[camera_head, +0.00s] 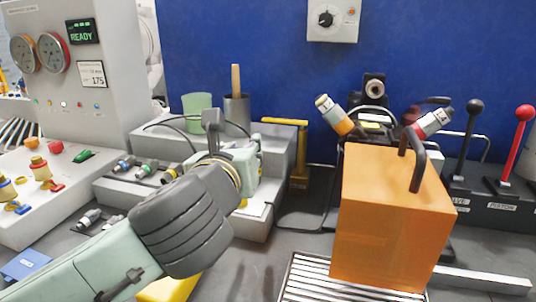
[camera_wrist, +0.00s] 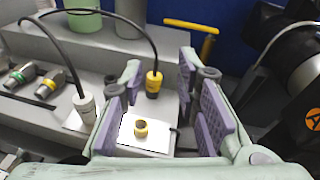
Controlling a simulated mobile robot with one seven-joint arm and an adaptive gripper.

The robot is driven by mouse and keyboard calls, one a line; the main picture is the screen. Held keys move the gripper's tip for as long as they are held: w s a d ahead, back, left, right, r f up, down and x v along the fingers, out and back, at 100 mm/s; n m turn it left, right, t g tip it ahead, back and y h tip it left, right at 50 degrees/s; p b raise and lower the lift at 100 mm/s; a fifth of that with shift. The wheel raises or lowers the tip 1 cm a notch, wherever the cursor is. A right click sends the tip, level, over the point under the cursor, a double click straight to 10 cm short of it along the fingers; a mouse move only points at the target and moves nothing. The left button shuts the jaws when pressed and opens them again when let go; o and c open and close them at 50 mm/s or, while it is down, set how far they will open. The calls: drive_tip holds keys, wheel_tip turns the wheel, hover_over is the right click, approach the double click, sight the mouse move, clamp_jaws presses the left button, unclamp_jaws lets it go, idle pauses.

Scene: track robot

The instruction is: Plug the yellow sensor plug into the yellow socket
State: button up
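In the wrist view, a yellow plug (camera_wrist: 153,82) with a dark cable rising from its top stands upright between the far ends of my fingers. I cannot tell whether it rests on the grey surface. My gripper (camera_wrist: 160,75) is open, with gaps to the plug on both sides. A yellow ring-shaped socket (camera_wrist: 141,128) sits on a white plate (camera_wrist: 160,140), nearer the camera than the plug and also between the fingers. In the head view my gripper (camera_head: 245,165) is over the grey stepped block and hides most of this area.
A pale plug (camera_wrist: 87,108) with a cable stands left of my fingers. Banded connectors (camera_head: 147,170) lie on the lower step. A green cup (camera_head: 197,110) and grey cup (camera_head: 237,115) stand behind. An orange box (camera_head: 390,225) and levers (camera_head: 470,135) are to the right.

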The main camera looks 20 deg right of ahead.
drive_tip(key=shift+m+g+y, duration=0.5)
drive_tip(key=shift+g, duration=0.1)
drive_tip(key=w+f, duration=0.1)
drive_tip(key=w+d+f+p, duration=0.1)
drive_tip(key=w+f, duration=0.1)
drive_tip(key=w+d+f, duration=0.1)
drive_tip(key=w, duration=0.1)
drive_tip(key=shift+f, duration=0.35)
drive_tip(key=p+x, duration=0.1)
drive_tip(key=x, duration=0.4)
drive_tip(key=shift+w+d+p, duration=0.2)
drive_tip(key=shift+d+p, duration=0.15)
clamp_jaws()
